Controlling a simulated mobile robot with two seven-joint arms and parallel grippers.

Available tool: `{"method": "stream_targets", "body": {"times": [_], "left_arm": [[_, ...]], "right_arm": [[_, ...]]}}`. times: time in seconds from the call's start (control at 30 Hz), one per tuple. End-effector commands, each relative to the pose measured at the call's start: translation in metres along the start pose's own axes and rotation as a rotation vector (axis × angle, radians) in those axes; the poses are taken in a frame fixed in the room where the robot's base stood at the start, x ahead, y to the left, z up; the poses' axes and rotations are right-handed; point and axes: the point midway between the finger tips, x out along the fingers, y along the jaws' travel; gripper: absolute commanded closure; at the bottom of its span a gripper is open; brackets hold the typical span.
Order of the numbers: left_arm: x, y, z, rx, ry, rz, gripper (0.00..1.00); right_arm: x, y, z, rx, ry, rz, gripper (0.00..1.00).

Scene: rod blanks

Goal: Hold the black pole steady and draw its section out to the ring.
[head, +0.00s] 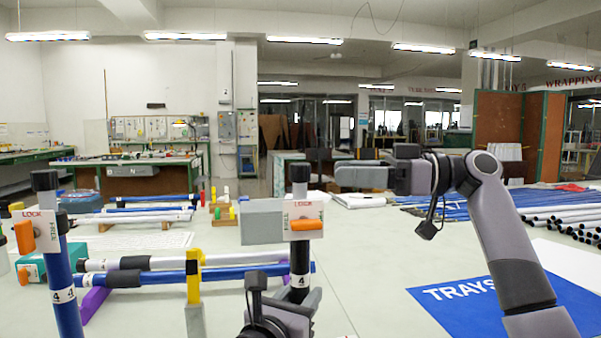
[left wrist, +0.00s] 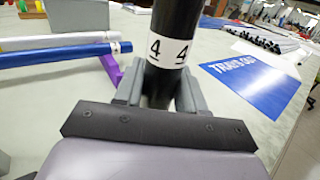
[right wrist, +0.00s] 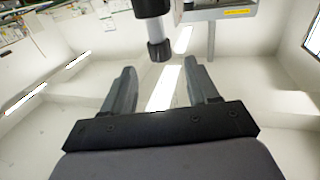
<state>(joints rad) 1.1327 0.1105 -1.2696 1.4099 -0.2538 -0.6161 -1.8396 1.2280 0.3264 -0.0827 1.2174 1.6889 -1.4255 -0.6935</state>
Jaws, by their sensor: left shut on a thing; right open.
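The black pole (head: 301,265) stands upright near the middle of the head view, with a white "4" label low on it; the label shows large in the left wrist view (left wrist: 168,52). Its white plate (head: 300,208) bears an orange lever (head: 307,225) lying level. A short pale section (head: 300,191) with a black cap (head: 298,173) stands above the plate. My left gripper (left wrist: 160,95) is shut on the pole below the label. My right gripper (right wrist: 163,85) is open and empty; the cap (right wrist: 160,51) shows ahead of its fingers, apart from them. I cannot make out a ring on the section.
A blue pole (head: 65,295) with a similar plate stands at the left. Blue and white rods (head: 215,274) lie on supports beside a yellow-topped post (head: 194,280). A blue mat (head: 455,305) lies at right, with pale tubes (head: 565,215) behind it. The table centre-right is clear.

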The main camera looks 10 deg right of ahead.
Motion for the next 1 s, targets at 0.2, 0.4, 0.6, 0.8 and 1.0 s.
{"method": "stream_targets", "body": {"times": [0.2, 0.4, 0.6, 0.8, 1.0], "left_arm": [[0.0, 0.0, 0.001, 0.0, -0.002, 0.0, 1.0], [0.0, 0.0, 0.001, 0.0, -0.002, 0.0, 1.0], [0.0, 0.0, 0.001, 0.0, -0.002, 0.0, 1.0], [0.0, 0.0, 0.001, 0.0, -0.002, 0.0, 1.0], [0.0, 0.0, 0.001, 0.0, -0.002, 0.0, 1.0]], "right_arm": [[0.046, -0.001, 0.0, 0.002, -0.001, -0.003, 0.41], [0.073, 0.0, 0.0, 0.002, -0.001, 0.001, 0.41], [0.083, 0.001, 0.0, 0.002, 0.0, 0.002, 0.41], [0.083, 0.001, 0.0, 0.002, -0.001, 0.002, 0.41], [0.083, 0.001, 0.0, 0.002, -0.001, 0.002, 0.96]]}}
